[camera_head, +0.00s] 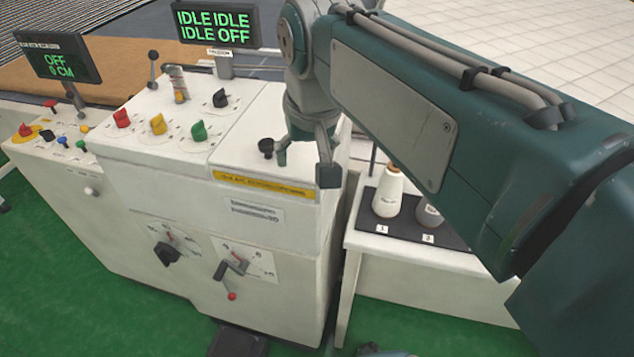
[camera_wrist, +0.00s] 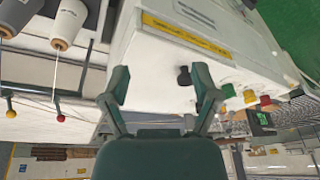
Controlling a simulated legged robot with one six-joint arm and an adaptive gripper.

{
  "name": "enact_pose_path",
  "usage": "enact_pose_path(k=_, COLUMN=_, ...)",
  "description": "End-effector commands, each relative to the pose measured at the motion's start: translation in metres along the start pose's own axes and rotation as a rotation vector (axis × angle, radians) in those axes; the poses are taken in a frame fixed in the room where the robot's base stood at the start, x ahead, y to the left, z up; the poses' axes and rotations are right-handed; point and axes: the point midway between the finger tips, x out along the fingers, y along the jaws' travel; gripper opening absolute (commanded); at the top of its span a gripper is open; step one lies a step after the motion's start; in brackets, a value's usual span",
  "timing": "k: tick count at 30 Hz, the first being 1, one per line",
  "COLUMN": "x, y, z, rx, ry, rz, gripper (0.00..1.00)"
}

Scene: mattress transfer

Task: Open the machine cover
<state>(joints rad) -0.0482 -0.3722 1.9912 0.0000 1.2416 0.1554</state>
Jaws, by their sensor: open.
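The white machine (camera_head: 225,195) has a flat-topped right section that looks like the cover (camera_head: 240,158), with a yellow label strip (camera_head: 262,187) on its front edge. A small black knob (camera_head: 266,146) stands on this section; it also shows in the wrist view (camera_wrist: 184,76). The cover appears shut. My gripper (camera_head: 306,163) is open and empty above the right part of this section. In the wrist view the knob appears between the spread fingers (camera_wrist: 160,84), closer to the right one. I cannot tell whether a finger touches it.
Red (camera_head: 122,118), yellow (camera_head: 158,124) and green (camera_head: 199,131) knobs stand left of the cover. A crank handle (camera_head: 227,270) juts from the front. Thread cones (camera_head: 388,192) stand on a side table (camera_head: 410,256) to the right. An "IDLE" display (camera_head: 213,26) rises behind.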

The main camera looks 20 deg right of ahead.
Motion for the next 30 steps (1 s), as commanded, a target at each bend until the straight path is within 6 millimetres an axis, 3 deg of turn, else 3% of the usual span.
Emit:
enact_pose_path(k=12, x=0.026, y=0.015, z=0.052, rx=-0.053, ry=0.102, rz=-0.004, gripper=0.79)
enact_pose_path(k=26, x=0.032, y=0.017, z=0.06, rx=-0.062, ry=0.119, rz=-0.004, gripper=0.79)
enact_pose_path(k=30, x=0.042, y=0.021, z=0.077, rx=-0.078, ry=0.15, rz=-0.003, gripper=0.79)
